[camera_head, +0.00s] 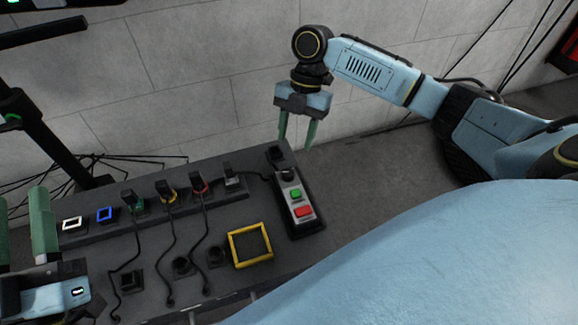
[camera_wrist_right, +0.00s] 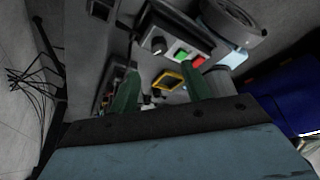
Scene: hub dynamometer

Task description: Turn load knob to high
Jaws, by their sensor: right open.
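The load knob (camera_head: 288,173) is a round black knob at the far end of a dark control box (camera_head: 309,225). A green button (camera_head: 296,194) and a red button (camera_head: 304,211) sit below it. The knob also shows in the right wrist view (camera_wrist_right: 158,45); its pointer setting is too small to read. My right gripper (camera_head: 296,143) is open and empty, fingers pointing down, above and beyond the knob, apart from it. In the right wrist view its green fingers (camera_wrist_right: 162,80) stand apart. My left gripper (camera_head: 21,198) is open at the left edge, fingers pointing up.
The grey bench (camera_head: 147,260) carries a row of plugs with black cables. A yellow square frame (camera_head: 250,244) lies left of the control box. White (camera_head: 72,223) and blue (camera_head: 105,214) frames are at the left. A wall stands behind the bench.

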